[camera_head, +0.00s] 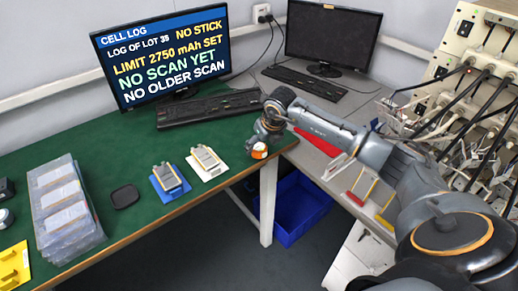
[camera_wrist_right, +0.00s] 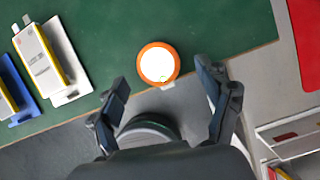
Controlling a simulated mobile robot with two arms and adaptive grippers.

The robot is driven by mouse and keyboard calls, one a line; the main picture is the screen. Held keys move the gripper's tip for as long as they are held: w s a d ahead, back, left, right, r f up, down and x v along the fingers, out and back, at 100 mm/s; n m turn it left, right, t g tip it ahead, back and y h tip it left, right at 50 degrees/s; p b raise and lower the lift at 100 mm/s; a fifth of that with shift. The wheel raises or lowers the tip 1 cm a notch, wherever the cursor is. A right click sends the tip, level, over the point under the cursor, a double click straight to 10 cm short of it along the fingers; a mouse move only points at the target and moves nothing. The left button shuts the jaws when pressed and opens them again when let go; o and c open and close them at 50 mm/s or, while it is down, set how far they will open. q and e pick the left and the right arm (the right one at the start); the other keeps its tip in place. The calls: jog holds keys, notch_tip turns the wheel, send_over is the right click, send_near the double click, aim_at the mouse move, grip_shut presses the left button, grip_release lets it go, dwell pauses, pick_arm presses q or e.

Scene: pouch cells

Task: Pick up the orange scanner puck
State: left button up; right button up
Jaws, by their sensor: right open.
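The orange scanner puck (camera_head: 259,151) stands near the front edge of the green table at its right end. In the right wrist view the puck (camera_wrist_right: 158,64) shows as a white disc with an orange rim. My right gripper (camera_head: 264,140) is above and close to the puck in the head view. In the right wrist view my right gripper (camera_wrist_right: 165,88) is open, with its fingers spread on either side below the puck and nothing between their tips. I cannot tell whether any part touches the puck. My left gripper is not in view.
Pouch cells sit on a blue stand (camera_head: 170,184) and a white stand (camera_head: 206,164) left of the puck. A clear tray of cells (camera_head: 88,238) is farther left. A keyboard (camera_head: 210,107) lies behind. A grey bench (camera_head: 335,165) with red items adjoins at right.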

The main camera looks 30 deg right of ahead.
jog(key=x, duration=0.2)
jog(key=shift+w+f, duration=0.2)
jog(key=shift+w, duration=0.05)
jog(key=c, duration=1.3)
jog(key=shift+r, duration=0.15)
